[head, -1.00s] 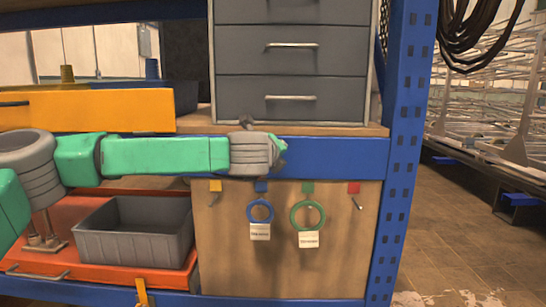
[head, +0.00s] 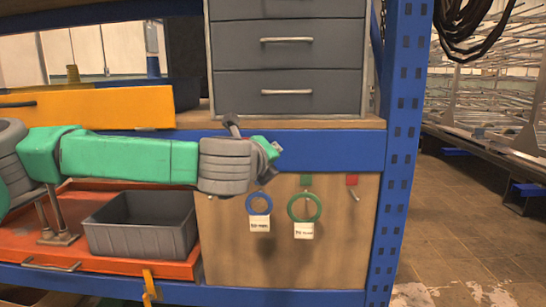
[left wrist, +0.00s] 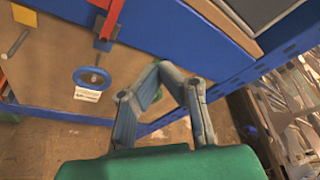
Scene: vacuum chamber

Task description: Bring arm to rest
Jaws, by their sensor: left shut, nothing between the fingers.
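My left arm (head: 130,159) is green and grey and reaches across the front of the blue shelf beam from the left in the head view. Its far end is near the beam, above the hook board; the fingers are mostly hidden there. In the left wrist view my left gripper (left wrist: 168,68) is shut and empty, its fingers meeting at the tips. A blue ring with a white tag (left wrist: 91,77) hangs near it, apart from the fingers. My right gripper is not in view.
The hook board (head: 285,265) carries a blue ring (head: 249,204) and a green ring (head: 291,209). A grey bin (head: 140,238) stands on the orange drawer (head: 60,262). Grey drawers (head: 288,55) stand above the beam. A blue post (head: 401,150) stands at right, with open floor beyond.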

